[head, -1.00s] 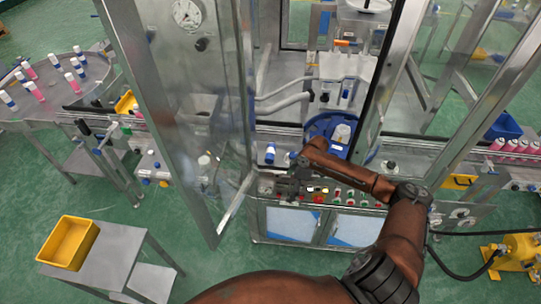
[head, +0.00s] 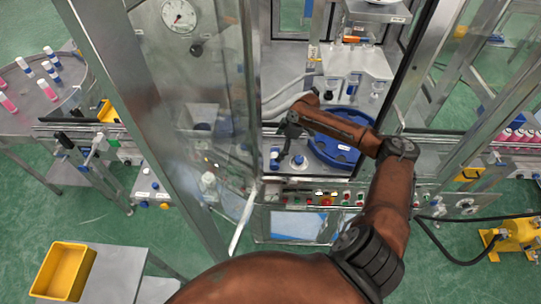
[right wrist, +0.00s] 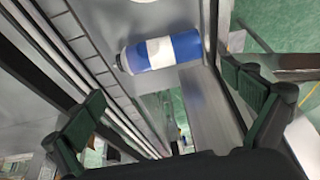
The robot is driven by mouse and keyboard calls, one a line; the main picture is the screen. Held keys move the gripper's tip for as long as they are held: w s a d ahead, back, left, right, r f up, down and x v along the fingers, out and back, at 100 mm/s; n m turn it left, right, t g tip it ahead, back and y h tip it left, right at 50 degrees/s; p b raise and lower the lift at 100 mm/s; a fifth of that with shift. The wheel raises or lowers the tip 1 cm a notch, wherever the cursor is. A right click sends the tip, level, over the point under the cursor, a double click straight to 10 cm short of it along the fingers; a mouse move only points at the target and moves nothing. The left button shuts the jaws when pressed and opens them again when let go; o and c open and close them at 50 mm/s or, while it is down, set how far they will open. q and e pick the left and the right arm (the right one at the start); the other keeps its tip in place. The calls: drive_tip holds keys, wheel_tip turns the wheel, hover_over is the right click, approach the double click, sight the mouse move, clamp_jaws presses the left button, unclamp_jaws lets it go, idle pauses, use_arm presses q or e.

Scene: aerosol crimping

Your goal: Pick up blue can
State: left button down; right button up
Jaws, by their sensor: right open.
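The blue can (head: 274,160), blue with a white band, stands on the metal deck at the front of the machine, left of the blue star wheel (head: 331,150). My right gripper (head: 288,126) is near the can, a little beyond it in the head view. In the right wrist view the blue can (right wrist: 160,51) lies across the upper middle, ahead of and between the spread fingers of the right gripper (right wrist: 165,105). The fingers are open, with nothing between their pads. My left gripper is not in view.
The open glass door (head: 190,110) is to the left. A button panel (head: 310,196) runs along the front. A yellow bin (head: 63,271) sits on a side table at lower left.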

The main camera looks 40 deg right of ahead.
sight(277, 155)
drive_tip(key=f, duration=0.1)
drive_tip(key=f+p, duration=0.1)
drive_tip(key=f, duration=0.1)
drive_tip(key=shift+s+f, duration=0.2)
drive_tip(key=shift+f, duration=0.1)
drive_tip(key=shift+d+p+x, duration=0.2)
drive_tip(key=shift+p+x, duration=0.15)
drive_tip(key=shift+x, duration=0.85)
drive_tip(key=shift+w+a+f, duration=0.1)
drive_tip(key=shift+f, duration=0.2)
drive_tip(key=c, duration=0.4)
drive_tip(key=shift+a, duration=0.1)
drive_tip(key=c, duration=0.4)
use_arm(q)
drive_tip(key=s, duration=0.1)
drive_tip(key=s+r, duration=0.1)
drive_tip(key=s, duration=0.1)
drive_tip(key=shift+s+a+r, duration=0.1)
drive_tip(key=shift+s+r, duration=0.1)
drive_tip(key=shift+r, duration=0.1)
use_arm(e)
drive_tip(key=shift+c, duration=0.7)
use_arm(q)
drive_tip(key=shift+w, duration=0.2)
